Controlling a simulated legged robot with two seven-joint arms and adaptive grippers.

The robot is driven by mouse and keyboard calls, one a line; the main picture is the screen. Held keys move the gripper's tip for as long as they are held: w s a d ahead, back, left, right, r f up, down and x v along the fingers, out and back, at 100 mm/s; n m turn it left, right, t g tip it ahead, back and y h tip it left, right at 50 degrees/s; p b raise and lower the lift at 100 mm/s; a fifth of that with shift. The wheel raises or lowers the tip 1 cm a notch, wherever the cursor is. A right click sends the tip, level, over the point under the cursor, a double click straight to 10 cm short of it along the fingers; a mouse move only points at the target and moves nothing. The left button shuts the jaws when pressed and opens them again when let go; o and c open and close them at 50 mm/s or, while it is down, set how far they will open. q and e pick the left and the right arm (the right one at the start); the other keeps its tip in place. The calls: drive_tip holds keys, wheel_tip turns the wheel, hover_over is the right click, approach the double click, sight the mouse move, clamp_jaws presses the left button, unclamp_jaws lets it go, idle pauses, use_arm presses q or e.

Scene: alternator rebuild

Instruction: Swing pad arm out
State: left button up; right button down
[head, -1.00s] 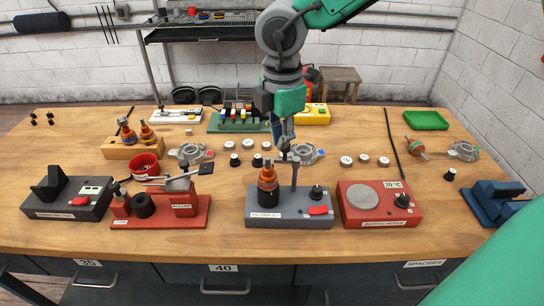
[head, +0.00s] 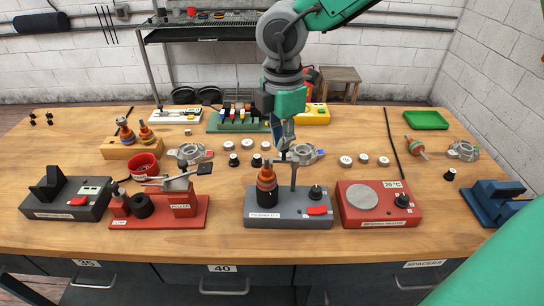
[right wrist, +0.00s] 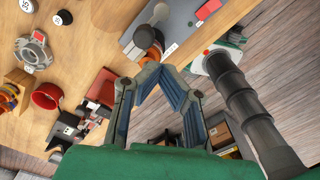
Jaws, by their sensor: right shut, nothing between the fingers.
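The grey polishing station (head: 252,221) stands at the front middle of the bench. A rotor with orange copper windings (head: 266,180) stands upright on its left side. Its thin post (head: 294,177) rises beside the rotor and carries the short pad arm (head: 275,161), which reaches left over the rotor's top. My right gripper (head: 284,154) points down at the pad arm, fingers shut and empty; contact with the arm cannot be told. In the right wrist view my right gripper's fingertips (right wrist: 160,68) meet beside the rotor (right wrist: 154,50) and the station's base (right wrist: 182,25). My left gripper is out of view.
A red puller station (head: 190,222) stands to the left and a red heater (head: 380,222) close on the right. Several round pucks and a grey alternator housing (head: 306,154) lie behind the post. Bare wood lies in front of the stations.

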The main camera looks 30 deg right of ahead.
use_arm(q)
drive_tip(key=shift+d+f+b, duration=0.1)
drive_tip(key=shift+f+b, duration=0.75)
use_arm(e)
wheel_tip(320, 180, down, 4)
drive_tip(key=shift+d+r, duration=0.15)
